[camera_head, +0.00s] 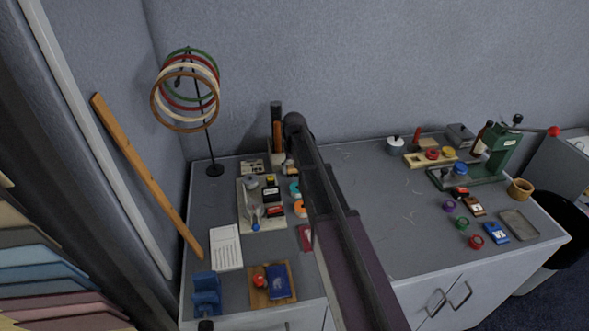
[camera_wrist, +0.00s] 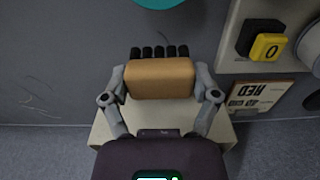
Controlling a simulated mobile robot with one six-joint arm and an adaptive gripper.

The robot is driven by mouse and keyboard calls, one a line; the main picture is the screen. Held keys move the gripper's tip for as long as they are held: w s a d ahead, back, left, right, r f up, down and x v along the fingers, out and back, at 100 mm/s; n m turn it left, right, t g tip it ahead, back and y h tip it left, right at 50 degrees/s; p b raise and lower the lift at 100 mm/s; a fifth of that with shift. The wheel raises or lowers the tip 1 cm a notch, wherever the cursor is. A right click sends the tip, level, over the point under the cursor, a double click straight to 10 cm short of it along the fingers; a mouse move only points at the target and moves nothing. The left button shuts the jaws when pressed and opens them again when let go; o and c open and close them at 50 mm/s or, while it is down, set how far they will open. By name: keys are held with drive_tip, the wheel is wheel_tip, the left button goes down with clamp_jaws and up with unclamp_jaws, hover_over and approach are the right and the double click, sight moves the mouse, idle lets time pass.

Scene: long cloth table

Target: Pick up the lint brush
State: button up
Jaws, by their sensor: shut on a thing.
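The lint brush (camera_wrist: 162,82) shows in the wrist view as a tan block with a row of black rounded tips along its far side. My gripper (camera_wrist: 160,76) is shut on it, with one grey finger against each short end. A pale block-like thing (camera_wrist: 106,130) lies beneath the brush and fingers; I cannot tell whether the brush touches it. In the head view my arm crosses the table and hides most of the gripper. A brown and dark upright shape (camera_head: 277,135) shows beside the arm's end, near the back wall.
A pale tray (camera_head: 245,212) with stamps and small pots is left of my arm. A ring stand (camera_head: 209,140) rises at the back left. A green press (camera_head: 490,155) stands at the right. Grey cloth right of my arm is mostly clear.

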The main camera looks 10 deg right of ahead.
wheel_tip(320, 180, up, 2)
drive_tip(key=shift+r+p, duration=0.1)
drive_tip(key=shift+p, duration=0.65)
drive_tip(key=s, duration=1.6)
drive_tip(key=shift+d+r+p, duration=0.15)
drive_tip(key=shift+r+p, duration=0.25)
drive_tip(key=o, duration=0.6)
drive_tip(key=shift+c, duration=0.2)
drive_tip(key=c, duration=0.3)
drive_tip(key=shift+s, duration=0.15)
